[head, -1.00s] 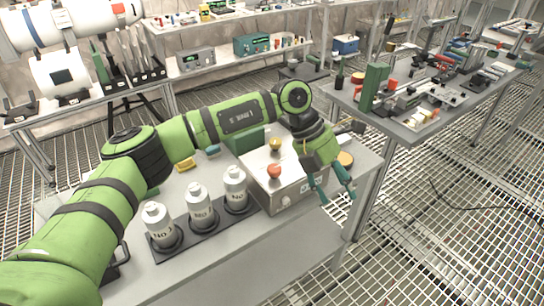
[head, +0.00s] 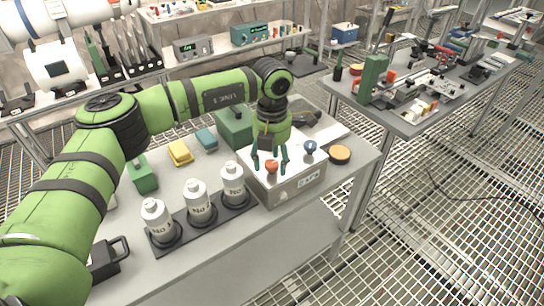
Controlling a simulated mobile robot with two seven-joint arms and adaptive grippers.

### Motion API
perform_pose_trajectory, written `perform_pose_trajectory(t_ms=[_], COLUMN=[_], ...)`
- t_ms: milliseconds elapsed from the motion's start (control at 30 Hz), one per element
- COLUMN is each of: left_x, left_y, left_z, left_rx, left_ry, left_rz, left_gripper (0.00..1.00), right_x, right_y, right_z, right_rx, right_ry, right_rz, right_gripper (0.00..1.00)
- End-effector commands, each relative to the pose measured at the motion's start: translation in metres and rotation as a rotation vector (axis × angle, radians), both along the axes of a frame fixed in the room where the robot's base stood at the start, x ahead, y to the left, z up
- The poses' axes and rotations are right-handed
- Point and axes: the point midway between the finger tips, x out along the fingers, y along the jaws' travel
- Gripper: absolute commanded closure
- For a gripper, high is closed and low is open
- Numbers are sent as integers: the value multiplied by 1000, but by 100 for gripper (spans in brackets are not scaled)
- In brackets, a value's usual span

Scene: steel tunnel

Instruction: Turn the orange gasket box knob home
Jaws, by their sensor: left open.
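The gasket box (head: 298,189) is a pale metal box on the near table, with labels on its front. The orange knob (head: 271,167) sits on its top near the front edge. A blue knob (head: 310,147) stands to its right on the same top. My left gripper (head: 270,163) points down over the box, open, with one finger on each side of the orange knob in the picture. I cannot tell whether the fingers touch it. The gripper hides part of the box top behind the knob. My right gripper is not in view.
Several white bottles (head: 197,203) stand in a dark rack (head: 207,222) left of the box. A green box (head: 235,128) is behind it, and a round tan-topped item (head: 340,153) is to its right. Yellow (head: 180,153) and teal (head: 206,139) blocks lie further left.

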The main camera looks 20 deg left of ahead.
Motion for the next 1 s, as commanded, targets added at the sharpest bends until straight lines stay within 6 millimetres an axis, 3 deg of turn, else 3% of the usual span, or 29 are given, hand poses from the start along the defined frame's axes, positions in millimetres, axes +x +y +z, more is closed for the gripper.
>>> perform_pose_trajectory(t_ms=[167, 200, 333, 733, 1000], left_x=[0, 0, 0, 0, 0], left_y=[0, 0, 0, -1, -1], left_z=[-1, -1, -1, -2, -4], left_rx=[0, 0, -1, -2, -3], left_ry=[0, 0, 0, -1, -1], left_rz=[-1, -1, -1, -33, -187], left_gripper=[42, 46, 98, 98, 98], right_x=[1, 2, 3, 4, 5], right_y=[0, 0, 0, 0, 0], right_z=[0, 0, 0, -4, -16], right_rx=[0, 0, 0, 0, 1], right_ry=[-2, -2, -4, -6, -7], right_rz=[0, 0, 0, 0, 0], right_gripper=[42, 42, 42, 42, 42])
